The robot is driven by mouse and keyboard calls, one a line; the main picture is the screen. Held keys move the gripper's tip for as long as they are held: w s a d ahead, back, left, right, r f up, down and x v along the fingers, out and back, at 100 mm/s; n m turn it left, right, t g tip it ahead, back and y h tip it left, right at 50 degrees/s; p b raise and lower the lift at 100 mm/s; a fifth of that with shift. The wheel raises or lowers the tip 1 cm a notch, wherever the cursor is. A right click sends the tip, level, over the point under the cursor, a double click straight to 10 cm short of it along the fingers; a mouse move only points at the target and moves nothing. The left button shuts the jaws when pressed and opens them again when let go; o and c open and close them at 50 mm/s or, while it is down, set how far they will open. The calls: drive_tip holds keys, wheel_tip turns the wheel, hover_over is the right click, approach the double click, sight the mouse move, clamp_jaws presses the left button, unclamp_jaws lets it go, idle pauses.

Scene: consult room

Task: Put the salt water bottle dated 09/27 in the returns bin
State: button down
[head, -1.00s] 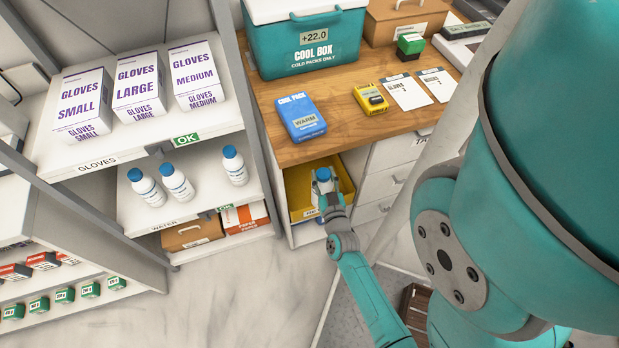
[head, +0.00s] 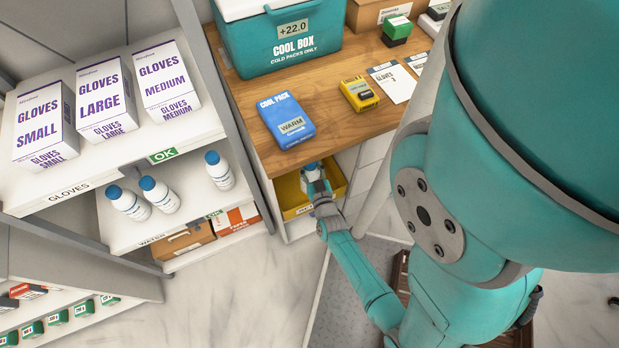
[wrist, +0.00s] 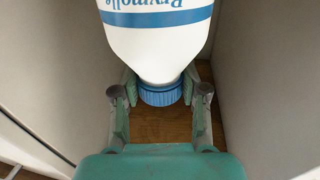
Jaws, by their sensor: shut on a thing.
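My gripper (head: 316,182) is over the yellow bin (head: 288,192) in the opening under the wooden desk. In the wrist view my gripper (wrist: 160,100) is shut on a white bottle (wrist: 155,45) with a blue band and blue cap, its fingers at the cap end. Its printed date cannot be read. In the head view the held bottle is mostly hidden by my gripper. Several similar bottles, among them one at the right (head: 219,171), stand on the shelf marked WATER. The bin's label is too hidden to read.
The desk (head: 345,128) above the bin bears a teal cool box (head: 285,45), a blue cool pack (head: 286,122) and a yellow device (head: 359,95). The glove and water shelves stand left of the bin. Pale walls close in on both sides in the wrist view.

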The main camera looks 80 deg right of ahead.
drive_tip(key=shift+f, duration=4.8)
drive_tip(key=c, duration=0.6)
unclamp_jaws()
drive_tip(key=shift+f, duration=0.2)
drive_tip(key=shift+a+r, duration=0.1)
drive_tip(key=shift+r, duration=0.05)
drive_tip(key=v, duration=1.2)
drive_tip(key=a+r+n+t+y, duration=0.6)
drive_tip(key=a+r+y, duration=0.3)
drive_tip(key=a+r, duration=0.55)
drive_tip(key=s+a+r+n+y, duration=0.1)
drive_tip(key=a+r+n+y, duration=0.1)
drive_tip(key=r, duration=0.5)
drive_tip(key=s+a+r+n+y, duration=0.1)
drive_tip(key=a+r+n+y, duration=0.1)
drive_tip(key=r, duration=0.4)
drive_tip(key=s+a+r+n+y, duration=0.1)
drive_tip(key=s+a+r+y, duration=0.1)
drive_tip(key=r, duration=0.5)
drive_tip(key=shift+a+r+n, duration=0.35)
drive_tip(key=shift+a+n, duration=0.05)
drive_tip(key=shift+a, duration=0.2)
